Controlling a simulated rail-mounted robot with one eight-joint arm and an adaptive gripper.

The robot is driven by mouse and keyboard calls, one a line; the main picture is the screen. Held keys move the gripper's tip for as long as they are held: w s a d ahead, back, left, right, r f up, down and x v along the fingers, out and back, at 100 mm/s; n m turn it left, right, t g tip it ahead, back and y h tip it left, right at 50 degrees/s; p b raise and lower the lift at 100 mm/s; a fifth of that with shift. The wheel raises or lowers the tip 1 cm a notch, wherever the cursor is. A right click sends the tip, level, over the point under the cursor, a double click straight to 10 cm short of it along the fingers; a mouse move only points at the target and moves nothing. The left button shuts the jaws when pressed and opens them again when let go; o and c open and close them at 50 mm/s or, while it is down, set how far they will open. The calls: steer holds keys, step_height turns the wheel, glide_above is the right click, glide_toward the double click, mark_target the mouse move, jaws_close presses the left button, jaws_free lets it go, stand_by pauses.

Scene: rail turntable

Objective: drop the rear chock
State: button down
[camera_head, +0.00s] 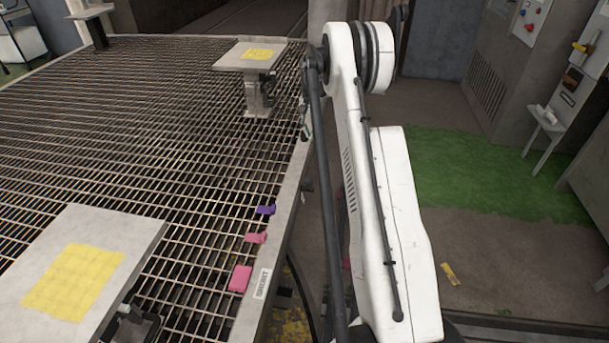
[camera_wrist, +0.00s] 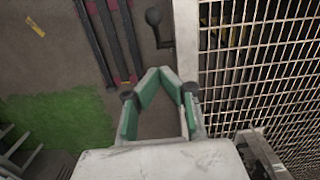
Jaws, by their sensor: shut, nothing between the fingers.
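I cannot make out for certain which part is the rear chock. My gripper (camera_wrist: 158,72) has green-lined fingers whose tips come together in the wrist view, with nothing between them. In the head view it is mostly hidden behind my arm, at the right edge of the grated deck (camera_head: 150,130). A black crank-like handle with a round knob (camera_wrist: 154,17) stands beside the deck edge in the wrist view, ahead of the fingertips and apart from them. A purple piece (camera_head: 266,209), a small pink piece (camera_head: 256,238) and a larger pink block (camera_head: 240,279) sit along the deck's near right edge.
A pedestal plate with a yellow patch (camera_head: 232,57) stands at the back of the deck, and a similar large plate (camera_head: 115,225) at the near left. A white label (camera_head: 261,283) is on the rim. Green flooring (camera_head: 460,170) lies right of my arm. Dark rails (camera_wrist: 105,40) run along the floor.

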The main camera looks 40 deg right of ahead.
steer(key=shift+s+d+f, duration=0.1)
steer(key=shift+d+f, duration=0.15)
steer(key=shift+f, duration=0.7)
steer(key=shift+s+d+f, duration=0.1)
steer(key=shift+d+f, duration=0.15)
steer(key=shift+f, duration=0.65)
steer(key=f+b, duration=0.1)
steer(key=f, duration=0.3)
steer(key=s+a+f+b, duration=0.1)
steer(key=f+b, duration=0.1)
steer(key=f, duration=0.1)
steer(key=a+f+b, duration=0.1)
steer(key=f, duration=0.3)
steer(key=shift+s+a+f+b, duration=0.1)
steer(key=shift+s+f+b, duration=0.1)
steer(key=shift+f+b, duration=0.15)
steer(key=shift+s+a+f, duration=0.35)
steer(key=shift+a+f, duration=0.1)
